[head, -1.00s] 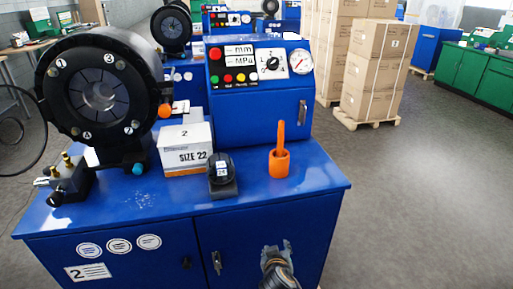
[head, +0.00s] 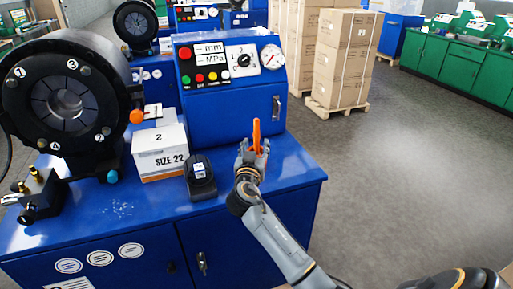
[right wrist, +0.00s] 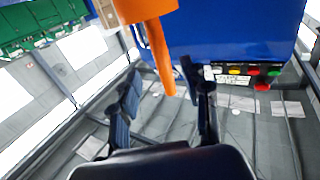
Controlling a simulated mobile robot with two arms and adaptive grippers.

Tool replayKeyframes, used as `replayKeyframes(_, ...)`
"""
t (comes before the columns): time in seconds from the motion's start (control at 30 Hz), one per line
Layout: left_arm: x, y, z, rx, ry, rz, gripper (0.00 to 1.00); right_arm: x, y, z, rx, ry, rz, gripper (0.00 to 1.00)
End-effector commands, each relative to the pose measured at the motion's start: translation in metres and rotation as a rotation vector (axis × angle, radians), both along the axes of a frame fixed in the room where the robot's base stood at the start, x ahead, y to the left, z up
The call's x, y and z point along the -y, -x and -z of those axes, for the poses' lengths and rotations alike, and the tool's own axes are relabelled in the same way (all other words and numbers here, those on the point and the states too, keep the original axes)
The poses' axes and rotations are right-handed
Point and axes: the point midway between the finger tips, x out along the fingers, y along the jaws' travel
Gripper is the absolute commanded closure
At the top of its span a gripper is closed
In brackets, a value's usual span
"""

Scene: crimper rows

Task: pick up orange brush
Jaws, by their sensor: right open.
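The orange brush (head: 256,132) stands upright on the right part of the blue bench top, in front of the blue control box. Its orange holder is hidden behind my right gripper (head: 251,152) in the head view. The right gripper is open, right at the brush, on the near side of it. In the right wrist view the brush's orange handle (right wrist: 158,45) reaches down toward the gap between the two open fingers (right wrist: 160,88). I cannot tell whether either finger touches it. My left gripper is not in view.
Left of the gripper stand a small black device (head: 201,178) and a white SIZE 22 box (head: 160,152). A large black crimper head (head: 65,100) is further left. The blue control box (head: 235,105) stands behind the brush. Open floor (head: 410,150) lies to the right.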

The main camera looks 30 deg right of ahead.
Motion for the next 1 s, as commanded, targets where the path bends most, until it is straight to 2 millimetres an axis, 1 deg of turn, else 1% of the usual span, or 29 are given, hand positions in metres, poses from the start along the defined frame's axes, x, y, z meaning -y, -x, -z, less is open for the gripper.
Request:
replayKeyframes(0.17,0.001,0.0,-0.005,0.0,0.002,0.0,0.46,0.007,-0.008,-0.002,-0.001,0.002,0.0,0.53)
replayKeyframes(0.37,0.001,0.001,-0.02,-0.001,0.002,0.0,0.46,0.023,-0.03,-0.009,-0.003,0.003,0.001,0.53)
replayKeyframes(0.5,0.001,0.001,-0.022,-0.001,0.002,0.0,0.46,0.032,-0.042,-0.006,-0.002,0.002,0.0,0.53)
replayKeyframes(0.63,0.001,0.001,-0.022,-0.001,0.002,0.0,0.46,0.036,-0.046,-0.004,-0.001,0.0,-0.001,0.53)
replayKeyframes(0.83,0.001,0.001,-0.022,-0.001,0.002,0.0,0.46,0.035,-0.046,-0.004,-0.001,0.0,-0.001,0.53)
replayKeyframes(0.87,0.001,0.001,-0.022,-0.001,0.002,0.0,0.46,0.035,-0.046,-0.004,-0.001,0.0,-0.001,0.59)
replayKeyframes(0.9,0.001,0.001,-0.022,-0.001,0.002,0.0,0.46,0.035,-0.046,-0.004,-0.001,0.0,-0.001,0.67)
replayKeyframes(0.97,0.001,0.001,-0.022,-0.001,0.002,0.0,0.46,0.035,-0.046,-0.004,-0.001,0.0,-0.001,0.8)
replayKeyframes(1.0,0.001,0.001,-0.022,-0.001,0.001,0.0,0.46,0.035,-0.046,-0.004,-0.001,0.0,-0.001,0.88)
